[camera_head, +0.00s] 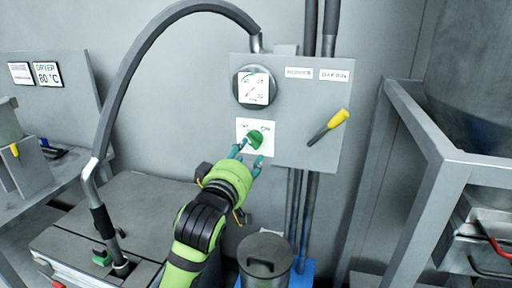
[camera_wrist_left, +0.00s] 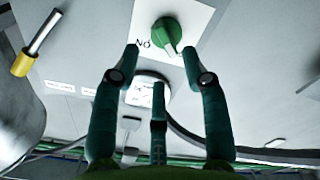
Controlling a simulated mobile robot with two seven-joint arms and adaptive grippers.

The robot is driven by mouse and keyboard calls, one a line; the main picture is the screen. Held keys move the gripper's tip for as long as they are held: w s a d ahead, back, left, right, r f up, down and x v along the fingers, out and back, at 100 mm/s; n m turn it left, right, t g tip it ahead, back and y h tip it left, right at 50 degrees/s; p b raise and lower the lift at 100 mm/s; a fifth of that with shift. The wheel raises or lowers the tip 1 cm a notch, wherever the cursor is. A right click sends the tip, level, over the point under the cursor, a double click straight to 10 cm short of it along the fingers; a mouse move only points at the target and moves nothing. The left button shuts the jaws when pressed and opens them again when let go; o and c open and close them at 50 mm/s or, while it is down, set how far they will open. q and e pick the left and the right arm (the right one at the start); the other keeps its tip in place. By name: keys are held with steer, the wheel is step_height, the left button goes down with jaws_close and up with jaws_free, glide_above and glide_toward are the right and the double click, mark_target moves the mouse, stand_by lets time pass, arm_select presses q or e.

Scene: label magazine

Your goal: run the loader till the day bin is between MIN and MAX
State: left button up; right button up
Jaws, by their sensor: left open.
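A green rotary knob (camera_head: 255,139) sits on a white label plate on the grey control panel (camera_head: 300,110). "ON" is printed beside the knob. My left gripper (camera_head: 249,155) is open just in front of the knob. In the left wrist view the green knob (camera_wrist_left: 167,33) lies ahead, between and beyond the open fingertips (camera_wrist_left: 160,65), which look apart from it. A round gauge (camera_head: 254,86) is above the knob; its reading is too small to tell. A label reading "DAY BIN" (camera_head: 334,75) is at the panel's upper right. My right gripper is not in view.
A dark hose (camera_head: 128,90) arches from the panel to a lance on a grey box (camera_head: 120,215) at left. A lidded metal canister (camera_head: 264,258) stands below. A grey frame (camera_head: 420,130) is at right.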

mark_target(254, 144)
arm_select(q)
steer(key=shift+p+x, duration=0.55)
steer(key=shift+x, duration=2.6)
steer(key=shift+a, duration=0.1)
jaws_close()
